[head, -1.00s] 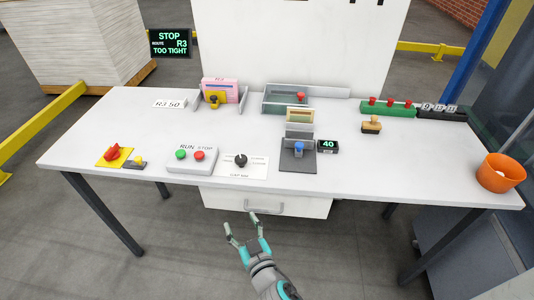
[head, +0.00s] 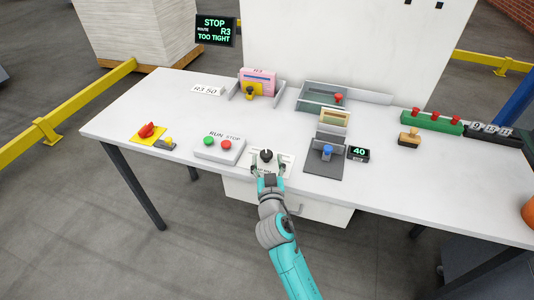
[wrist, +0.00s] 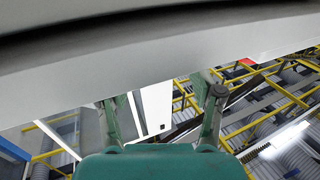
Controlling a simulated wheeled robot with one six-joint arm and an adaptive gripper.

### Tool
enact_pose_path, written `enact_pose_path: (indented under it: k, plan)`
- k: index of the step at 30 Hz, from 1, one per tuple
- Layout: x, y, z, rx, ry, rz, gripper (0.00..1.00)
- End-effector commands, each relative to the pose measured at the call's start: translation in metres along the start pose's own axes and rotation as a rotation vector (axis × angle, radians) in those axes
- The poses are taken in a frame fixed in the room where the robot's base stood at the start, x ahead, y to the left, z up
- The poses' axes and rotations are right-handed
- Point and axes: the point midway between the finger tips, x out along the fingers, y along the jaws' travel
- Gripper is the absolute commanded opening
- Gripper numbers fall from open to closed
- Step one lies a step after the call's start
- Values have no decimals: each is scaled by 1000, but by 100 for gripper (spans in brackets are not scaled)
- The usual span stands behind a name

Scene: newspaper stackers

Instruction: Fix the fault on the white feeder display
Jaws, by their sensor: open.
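The black display (head: 215,31) at the back left reads "STOP ROUTE R3 TOO TIGHT" in green. A black knob (head: 266,155) sits on a white plate (head: 287,158) near the table's front edge. My gripper (head: 268,171) is open at the front of this plate, its fingers spread left and right just in front of the knob. I cannot tell whether they touch anything. A small display (head: 358,153) reads 40, and a white card (head: 207,90) reads "R3 50". The wrist view shows the open fingers (wrist: 163,108) with nothing between them, below a close pale surface.
A box with green and red buttons (head: 219,148) marked RUN and STOP is left of the knob. A red switch (head: 147,130) is farther left. A grey fixture with a blue knob (head: 327,153) stands right. A pink pack (head: 257,82) is behind. A drawer (head: 325,208) hangs below.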

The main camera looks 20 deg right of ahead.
Motion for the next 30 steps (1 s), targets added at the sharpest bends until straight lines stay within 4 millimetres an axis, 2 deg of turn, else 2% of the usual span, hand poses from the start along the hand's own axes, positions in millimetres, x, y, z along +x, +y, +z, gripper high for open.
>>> enact_pose_path:
  k: [3,7,19,20,26,27,30]
  plan:
    - [18,1,0,1,1,1,66]
    - [29,0,0,0,1,0,66]
    - [36,0,0,0,0,0,66]
    - [36,0,0,0,0,0,61]
    - [36,0,0,0,0,0,11]
    - [35,0,0,0,0,0,7]
    - [35,0,0,0,0,0,7]
